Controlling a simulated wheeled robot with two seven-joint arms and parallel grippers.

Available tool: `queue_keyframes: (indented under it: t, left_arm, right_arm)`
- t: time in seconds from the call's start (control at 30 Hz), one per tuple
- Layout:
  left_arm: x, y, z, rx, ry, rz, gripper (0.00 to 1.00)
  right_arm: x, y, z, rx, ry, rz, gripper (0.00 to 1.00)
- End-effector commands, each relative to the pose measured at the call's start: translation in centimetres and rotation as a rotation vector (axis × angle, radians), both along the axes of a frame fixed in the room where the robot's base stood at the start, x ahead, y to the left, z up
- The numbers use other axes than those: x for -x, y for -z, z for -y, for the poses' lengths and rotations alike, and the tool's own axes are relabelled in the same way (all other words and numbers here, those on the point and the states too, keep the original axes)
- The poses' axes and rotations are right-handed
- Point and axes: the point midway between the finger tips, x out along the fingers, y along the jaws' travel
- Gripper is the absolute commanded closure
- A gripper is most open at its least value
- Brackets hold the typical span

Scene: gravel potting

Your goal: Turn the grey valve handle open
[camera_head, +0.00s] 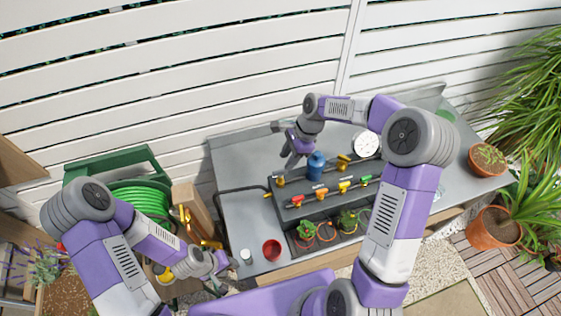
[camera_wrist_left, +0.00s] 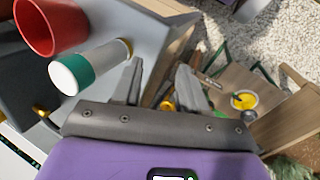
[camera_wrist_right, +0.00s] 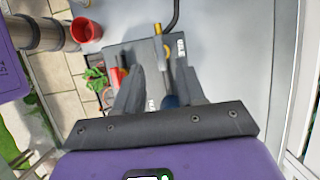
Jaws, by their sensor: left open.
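The black valve manifold (camera_head: 320,187) lies on the grey bench, with brass fittings and red, orange, yellow and green handles. I cannot pick out a grey handle for certain. A brass fitting (camera_wrist_right: 158,32) shows ahead of my right fingers in the right wrist view. My right gripper (camera_head: 291,163) is open above the back left of the manifold, beside a dark blue cylinder (camera_head: 316,166); its fingers (camera_wrist_right: 160,68) are apart in the right wrist view, with the blue partly hidden behind them. My left gripper (camera_head: 223,268) is open and empty off the bench's front left; it also shows in the left wrist view (camera_wrist_left: 160,66).
A red pot (camera_head: 271,250) and a small white container (camera_head: 246,256) stand at the bench's front left. Small plants (camera_head: 347,220) stand before the manifold. A white dial (camera_head: 367,144) is behind it. A green hose reel (camera_head: 140,203) stands left of the bench.

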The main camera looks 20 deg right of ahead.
Motion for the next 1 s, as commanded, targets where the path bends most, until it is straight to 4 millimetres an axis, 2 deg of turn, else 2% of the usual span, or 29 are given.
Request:
queue_keyframes:
  t: [0.1,0.3,0.67,0.77,0.93,1.0]
  left_arm:
    - [0.0,0.0,0.0,0.000,0.000,0.000,0.57]
    - [0.0,-0.1,0.0,0.000,0.000,0.001,0.57]
    - [0.0,-0.1,0.0,0.000,0.000,0.001,0.57]
    - [0.0,-0.1,0.0,0.000,0.000,0.001,0.57]
    - [0.0,-0.1,0.0,0.000,0.000,0.001,0.57]
    - [0.0,-0.1,0.0,0.000,0.000,0.001,0.57]
  right_arm:
    - [0.1,2.0,-0.9,-0.002,-0.002,-0.003,0.61]
    - [0.1,4.3,-1.8,-0.001,-0.002,-0.002,0.61]
    - [0.1,5.0,-2.1,-0.001,-0.001,0.000,0.61]
    - [0.1,5.0,-2.1,-0.001,-0.001,0.000,0.73]
    - [0.1,4.9,-2.1,-0.001,-0.001,0.000,0.99]
    - [0.1,4.9,-2.1,-0.001,-0.001,0.000,1.00]
